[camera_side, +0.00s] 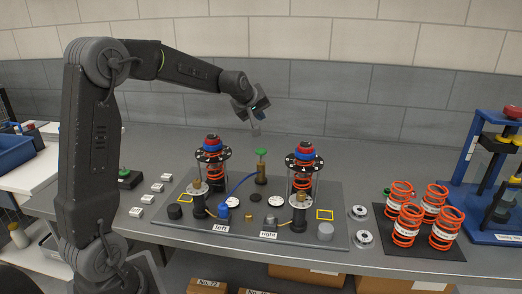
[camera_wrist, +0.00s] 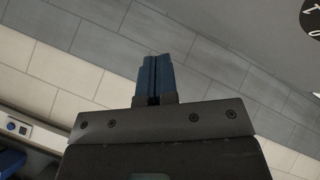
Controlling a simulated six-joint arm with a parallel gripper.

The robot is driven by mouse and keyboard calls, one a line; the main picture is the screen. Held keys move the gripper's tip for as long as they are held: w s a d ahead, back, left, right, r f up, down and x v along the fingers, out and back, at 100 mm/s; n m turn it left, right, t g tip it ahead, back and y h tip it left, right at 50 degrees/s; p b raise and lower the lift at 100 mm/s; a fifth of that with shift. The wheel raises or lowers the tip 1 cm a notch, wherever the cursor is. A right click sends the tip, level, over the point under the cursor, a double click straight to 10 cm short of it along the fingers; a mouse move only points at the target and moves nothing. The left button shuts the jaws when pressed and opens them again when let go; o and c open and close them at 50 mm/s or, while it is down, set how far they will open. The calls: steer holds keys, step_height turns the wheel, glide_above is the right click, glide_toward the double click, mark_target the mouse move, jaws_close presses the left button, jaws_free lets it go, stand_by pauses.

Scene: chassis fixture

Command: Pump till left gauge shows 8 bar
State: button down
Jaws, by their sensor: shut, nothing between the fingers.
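The chassis fixture is a grey plate (camera_side: 236,237) on the bench, with a left label (camera_side: 221,228) and a right label (camera_side: 268,235). The left shock assembly (camera_side: 213,165) and the right shock assembly (camera_side: 303,170) stand upright with red springs and blue and red tops. The gauge faces are too small to read. My gripper (camera_side: 255,131) is in the air above and slightly left of the green handle, apart from it. In the wrist view its blue fingers (camera_wrist: 154,76) are shut and empty.
Several orange springs (camera_side: 416,212) stand on a dark mat at the right. A blue press frame (camera_side: 485,200) is at the far right. A small green-button box (camera_side: 125,178) and several white blocks lie left of the plate. The bench behind the plate is clear.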

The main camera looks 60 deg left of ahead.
mark_target(259, 149)
steer(key=shift+f, duration=4)
steer(key=shift+f, duration=0.1)
steer(key=shift+f, duration=0.3)
steer(key=shift+r, duration=0.45)
steer(key=shift+r, duration=2.5)
